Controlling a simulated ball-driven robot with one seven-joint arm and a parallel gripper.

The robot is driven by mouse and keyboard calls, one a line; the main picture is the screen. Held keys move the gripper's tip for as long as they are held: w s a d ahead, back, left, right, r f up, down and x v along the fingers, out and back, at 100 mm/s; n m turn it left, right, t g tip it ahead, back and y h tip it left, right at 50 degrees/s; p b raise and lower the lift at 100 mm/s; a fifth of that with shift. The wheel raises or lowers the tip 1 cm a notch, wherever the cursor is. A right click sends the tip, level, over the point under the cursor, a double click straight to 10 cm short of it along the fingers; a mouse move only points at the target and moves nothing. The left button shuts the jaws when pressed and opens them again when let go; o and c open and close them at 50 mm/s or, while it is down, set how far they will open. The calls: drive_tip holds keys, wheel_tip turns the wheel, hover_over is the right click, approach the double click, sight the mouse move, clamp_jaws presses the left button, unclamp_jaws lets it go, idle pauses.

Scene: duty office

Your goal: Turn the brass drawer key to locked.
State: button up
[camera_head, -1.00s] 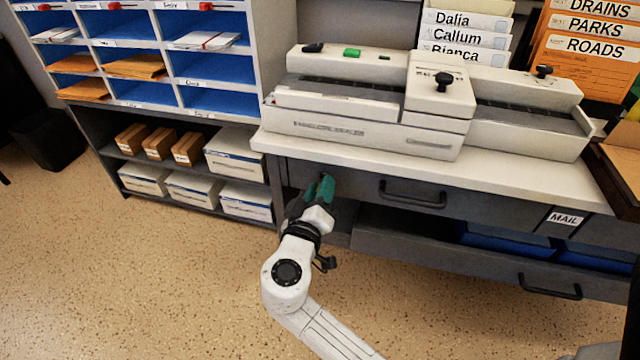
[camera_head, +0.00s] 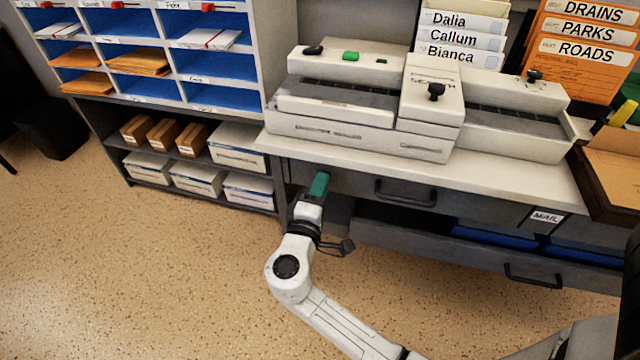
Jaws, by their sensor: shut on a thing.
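My gripper (camera_head: 321,180) has teal fingers and is at the left end of the grey upper drawer front (camera_head: 350,187), just under the pale counter edge. The fingers are shut at the drawer face. The brass drawer key is hidden behind and between them, so its angle cannot be seen. The upper drawer looks shut, with a dark handle (camera_head: 405,193) to the right of my gripper.
A long white machine (camera_head: 345,130) stands on the counter (camera_head: 480,178) above. A lower drawer with a dark handle (camera_head: 533,277) is at the right. Shelves with white boxes (camera_head: 197,180) stand left. The speckled floor (camera_head: 150,270) is clear.

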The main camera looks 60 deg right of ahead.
drive_tip(key=shift+n, duration=0.3)
drive_tip(key=o, duration=1.1)
drive_tip(key=shift+c, duration=0.2)
drive_tip(key=shift+a, duration=0.1)
drive_tip(key=p+v, duration=0.1)
drive_tip(key=v, duration=0.9)
drive_tip(key=shift+a, duration=0.35)
drive_tip(key=shift+s, duration=0.1)
